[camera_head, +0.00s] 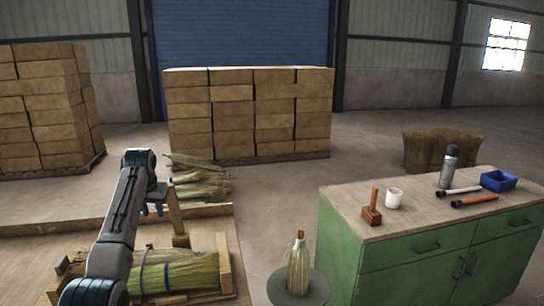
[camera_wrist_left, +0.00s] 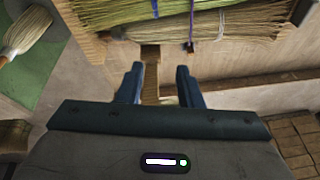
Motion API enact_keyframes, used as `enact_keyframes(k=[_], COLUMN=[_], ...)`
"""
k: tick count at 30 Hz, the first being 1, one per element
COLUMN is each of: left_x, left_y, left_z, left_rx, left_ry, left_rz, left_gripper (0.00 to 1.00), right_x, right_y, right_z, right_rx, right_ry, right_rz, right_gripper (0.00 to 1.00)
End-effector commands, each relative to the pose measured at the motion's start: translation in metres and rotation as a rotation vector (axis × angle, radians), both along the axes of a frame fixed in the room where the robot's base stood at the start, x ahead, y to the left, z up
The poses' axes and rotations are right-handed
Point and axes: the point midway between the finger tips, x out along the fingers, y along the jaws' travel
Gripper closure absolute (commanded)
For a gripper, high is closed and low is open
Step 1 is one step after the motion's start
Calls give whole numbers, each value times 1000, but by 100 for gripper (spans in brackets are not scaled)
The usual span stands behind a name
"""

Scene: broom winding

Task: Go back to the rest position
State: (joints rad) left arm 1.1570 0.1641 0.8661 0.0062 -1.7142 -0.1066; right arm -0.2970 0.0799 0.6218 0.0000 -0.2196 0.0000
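My left arm comes in from the lower left in the head view. Its gripper (camera_head: 155,207) hangs beside a wooden post, above and behind the straw bundles. In the left wrist view the gripper (camera_wrist_left: 161,88) has its two fingers apart with nothing held between them; a wooden post shows beyond the gap. The straw bundles (camera_head: 190,274) with blue and purple bands lie in a wooden cradle. They also show at the top of the left wrist view (camera_wrist_left: 225,22), apart from the fingers. My right gripper is not in view.
A small broom (camera_head: 298,268) stands upright on a round stand (camera_head: 318,290). Loose straw (camera_head: 200,184) lies behind the cradle.

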Motion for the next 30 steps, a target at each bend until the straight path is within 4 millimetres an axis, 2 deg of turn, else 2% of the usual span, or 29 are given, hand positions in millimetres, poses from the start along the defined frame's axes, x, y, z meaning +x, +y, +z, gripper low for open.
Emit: enact_keyframes(k=[5,8,12,14,18,20,24,30], left_x=[-26,-52,-95,-116,-170,-195,-258,-352], left_y=[-6,-12,-21,-25,-35,-39,-49,-64], left_z=[-65,-109,-163,-184,-228,-243,-271,-292], left_rx=[18,30,43,47,53,55,56,50], left_ry=[7,7,4,4,5,3,1,-1], left_rz=[-7,-13,-24,-30,-44,-50,-63,-83], left_gripper=[67,67,67,67,67,67,67,67], right_x=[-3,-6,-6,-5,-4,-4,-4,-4], right_y=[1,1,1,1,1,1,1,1], right_z=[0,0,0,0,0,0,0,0], right_rx=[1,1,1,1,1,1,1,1], right_ry=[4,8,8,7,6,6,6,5], right_rz=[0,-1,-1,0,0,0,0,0], right_gripper=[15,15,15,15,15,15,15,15])
